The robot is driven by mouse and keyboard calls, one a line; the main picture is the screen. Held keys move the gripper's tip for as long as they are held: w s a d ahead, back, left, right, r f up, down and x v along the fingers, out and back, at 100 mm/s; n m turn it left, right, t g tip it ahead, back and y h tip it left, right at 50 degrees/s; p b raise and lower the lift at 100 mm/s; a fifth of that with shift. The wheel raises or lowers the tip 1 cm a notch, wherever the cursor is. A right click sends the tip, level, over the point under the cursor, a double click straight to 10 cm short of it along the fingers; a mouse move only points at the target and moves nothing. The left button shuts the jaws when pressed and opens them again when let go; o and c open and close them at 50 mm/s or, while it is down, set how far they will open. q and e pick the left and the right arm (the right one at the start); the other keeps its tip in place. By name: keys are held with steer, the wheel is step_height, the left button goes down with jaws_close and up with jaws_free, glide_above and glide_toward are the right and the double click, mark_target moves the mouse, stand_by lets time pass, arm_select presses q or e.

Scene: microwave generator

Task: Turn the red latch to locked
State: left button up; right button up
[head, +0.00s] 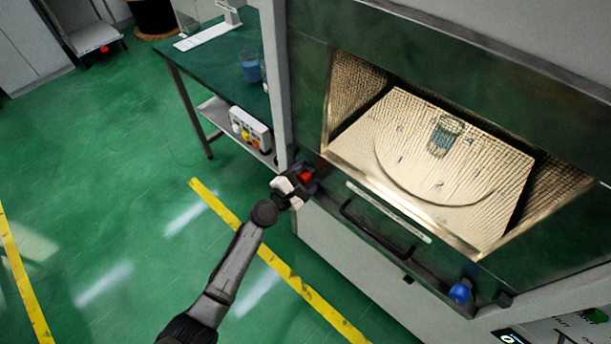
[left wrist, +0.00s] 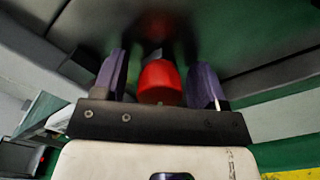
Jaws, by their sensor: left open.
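The red latch (head: 306,177) sits at the lower left corner of the microwave generator's front, left of the black door handle (head: 375,228). My left gripper (head: 303,178) is at the latch. In the left wrist view the red latch (left wrist: 160,82) stands between the two purple-grey fingers of my left gripper (left wrist: 162,84). The fingers are open, with a gap visible on each side of the latch. Part of the latch is hidden by the gripper in the head view. My right gripper is not in view.
A blue knob (head: 460,291) sits at the lower right of the front. A glass (head: 445,136) stands inside the lit chamber. A green table (head: 222,75) with a beaker (head: 250,66) stands to the left, a button box (head: 250,130) on its lower shelf. The green floor at left is clear.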

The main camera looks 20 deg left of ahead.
arm_select(q)
steer(key=shift+c, duration=0.4)
steer(key=c, duration=0.8)
steer(key=m+b, duration=0.1)
steer(key=m, duration=0.3)
steer(key=shift+f, duration=0.1)
steer(key=m, duration=0.3)
steer(key=shift+a+m+b, duration=0.1)
steer(key=shift+m+b, duration=0.3)
steer(key=m, duration=0.2)
steer(key=shift+m, duration=0.4)
steer(key=m, duration=0.2)
steer(key=shift+m, duration=0.3)
steer(key=m+p, duration=0.1)
steer(key=m, duration=0.3)
steer(key=shift+r, duration=0.2)
steer(key=shift+o, duration=0.2)
steer(key=shift+m, duration=0.3)
